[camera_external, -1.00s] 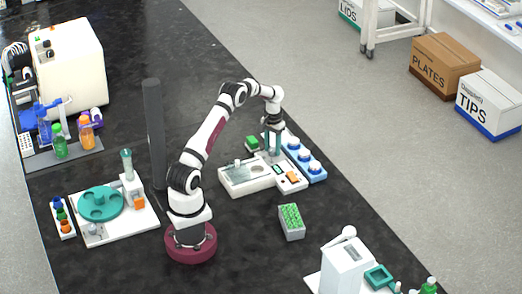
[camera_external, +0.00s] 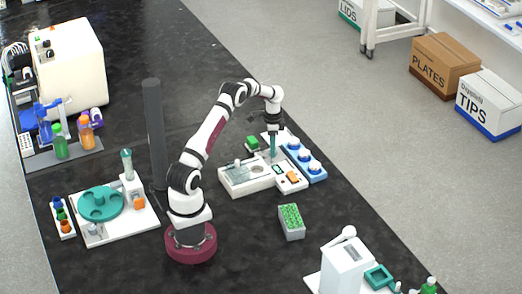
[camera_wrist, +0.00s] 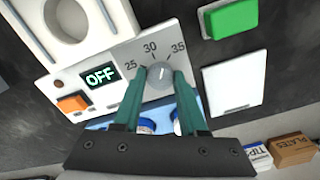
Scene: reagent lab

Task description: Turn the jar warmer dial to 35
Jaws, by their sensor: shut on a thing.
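The jar warmer (camera_external: 247,184) is a white unit on the black bench. Its panel, close in the wrist view, has a grey dial (camera_wrist: 159,77) with the marks 25, 30 and 35. A pale line on the dial points roughly upward, seemingly between 30 and 35. The display (camera_wrist: 101,76) reads OFF, and an orange button (camera_wrist: 72,102) sits beside it. My gripper (camera_wrist: 160,73) is shut on the dial, with one teal finger on each side. In the external view my gripper (camera_external: 274,156) points down at the warmer's right part, and the dial is hidden.
A green block (camera_external: 253,142) lies behind the warmer. A blue rack (camera_external: 317,177) with blue-capped jars stands close on its right. A grey rack with a green top (camera_external: 291,222) stands in front. A dark post (camera_external: 154,130) rises left of the warmer.

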